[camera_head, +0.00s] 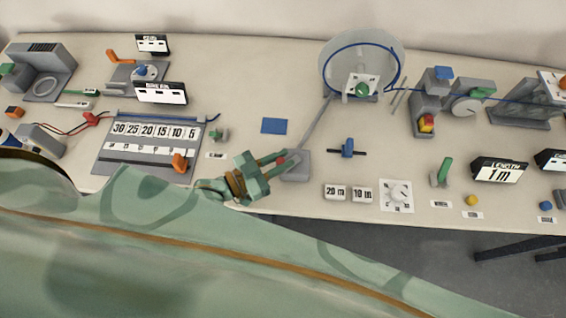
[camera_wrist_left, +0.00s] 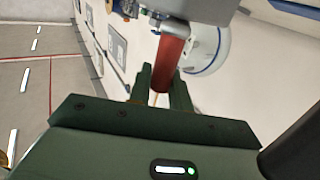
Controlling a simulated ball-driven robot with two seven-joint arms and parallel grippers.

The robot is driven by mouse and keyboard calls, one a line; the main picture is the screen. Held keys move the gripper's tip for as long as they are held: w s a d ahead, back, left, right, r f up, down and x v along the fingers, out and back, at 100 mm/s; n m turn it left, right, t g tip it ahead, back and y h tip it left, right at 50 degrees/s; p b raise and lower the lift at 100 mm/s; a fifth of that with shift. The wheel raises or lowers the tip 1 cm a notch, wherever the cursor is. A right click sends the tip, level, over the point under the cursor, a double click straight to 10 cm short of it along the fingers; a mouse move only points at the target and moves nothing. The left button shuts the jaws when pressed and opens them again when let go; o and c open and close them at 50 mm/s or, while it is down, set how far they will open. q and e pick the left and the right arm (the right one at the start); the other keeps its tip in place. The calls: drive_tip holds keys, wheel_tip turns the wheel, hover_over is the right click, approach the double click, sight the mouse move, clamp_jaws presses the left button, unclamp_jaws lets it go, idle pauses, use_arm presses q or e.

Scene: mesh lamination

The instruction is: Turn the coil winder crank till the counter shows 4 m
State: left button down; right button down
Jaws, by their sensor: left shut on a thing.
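The coil winder (camera_head: 330,68) is a clear round disc with a blue cable ring, at the back centre of the bench. A grey crank arm (camera_head: 317,124) slants down from it toward a grey block (camera_head: 295,166). My left gripper (camera_head: 279,162) is shut on the red crank handle (camera_wrist_left: 172,60), near that block. In the left wrist view the gripper's fingers (camera_wrist_left: 160,86) close around the handle's lower end. The length counter (camera_head: 498,171), at the right, reads 1 m. My right gripper is not in view.
Blue cable runs from the winder to grey guides (camera_head: 428,110) and a wheel (camera_head: 467,108) at right. A blue slider (camera_head: 347,148), tiles reading 20 m (camera_head: 336,193) and 10 m (camera_head: 363,195), and a dial (camera_head: 397,195) stand near the front. A blue card (camera_head: 274,126) lies behind my gripper.

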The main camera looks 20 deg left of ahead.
use_arm(q)
drive_tip(key=shift+w+a+m+g+h, duration=0.1)
drive_tip(key=shift+a+m+g+h, duration=0.05)
drive_tip(key=shift+m+g+h, duration=0.15)
idle(0.4)
drive_tip(key=c, duration=1.3)
unclamp_jaws()
drive_tip(key=shift+c, duration=0.2)
drive_tip(key=b+v, duration=0.1)
drive_tip(key=v, duration=1.5)
drive_tip(key=shift+o, duration=0.2)
drive_tip(key=shift+a, duration=0.1)
